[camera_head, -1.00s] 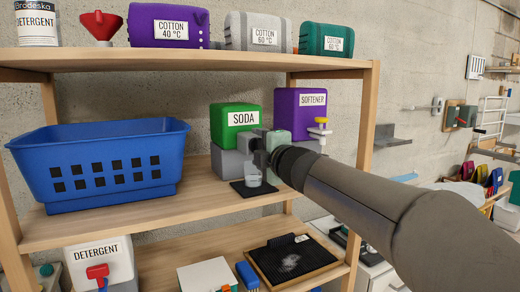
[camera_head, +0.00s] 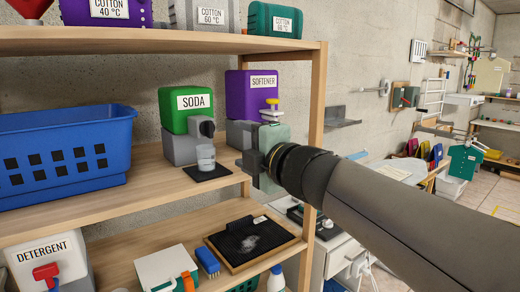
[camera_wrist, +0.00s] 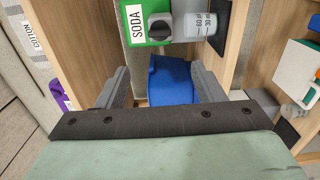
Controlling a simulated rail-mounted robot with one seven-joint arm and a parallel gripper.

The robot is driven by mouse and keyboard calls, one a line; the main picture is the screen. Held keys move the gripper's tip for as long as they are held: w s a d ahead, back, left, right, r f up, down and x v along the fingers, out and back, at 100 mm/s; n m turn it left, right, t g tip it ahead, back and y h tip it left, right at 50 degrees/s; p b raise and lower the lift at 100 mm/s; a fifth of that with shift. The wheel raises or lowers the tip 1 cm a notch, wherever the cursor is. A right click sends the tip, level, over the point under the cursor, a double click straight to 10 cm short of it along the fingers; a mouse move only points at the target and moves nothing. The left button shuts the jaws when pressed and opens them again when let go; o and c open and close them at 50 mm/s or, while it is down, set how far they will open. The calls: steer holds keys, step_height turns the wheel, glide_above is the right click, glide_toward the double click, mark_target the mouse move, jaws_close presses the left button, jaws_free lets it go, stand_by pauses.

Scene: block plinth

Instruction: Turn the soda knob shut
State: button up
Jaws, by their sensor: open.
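The green soda container (camera_head: 187,105) stands on a grey block on the middle shelf. Its dark knob (camera_head: 207,129) faces out at the container's front right. The knob also shows in the wrist view (camera_wrist: 160,26), with its grip bar across the picture. A clear measuring cup (camera_head: 206,158) with marks (camera_wrist: 200,25) stands below it on a black mat (camera_head: 208,173); its fill level is unclear. My gripper (camera_head: 250,164) is to the right of the knob and cup, apart from both. In the wrist view its two grey fingers (camera_wrist: 161,82) are spread with nothing held between them.
A purple softener container (camera_head: 250,97) with a yellow-topped tap stands right of the soda, close behind my gripper. A blue basket (camera_head: 60,155) fills the shelf's left. A wooden post (camera_head: 317,110) bounds the shelf on the right. A detergent container (camera_head: 45,262) sits below.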

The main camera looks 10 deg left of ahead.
steer(key=v, duration=0.2)
steer(key=shift+s+d, duration=0.2)
steer(key=shift+s, duration=0.05)
steer(key=w+d+f+m+g+h, duration=0.1)
steer(key=d+f+m+h, duration=1.1)
steer(key=d+f+m, duration=0.55)
steer(key=s+d+f+m+g, duration=0.2)
steer(key=s+f+m+g, duration=0.2)
steer(key=s+f, duration=0.6)
steer(key=s+d+f+m+g, duration=0.3)
steer(key=s+f+m+g, duration=0.2)
steer(key=s+f, duration=0.5)
steer(key=s+g, duration=0.1)
steer(key=g, duration=0.1)
steer(key=shift+d+g, duration=0.2)
steer(key=shift+g, duration=0.1)
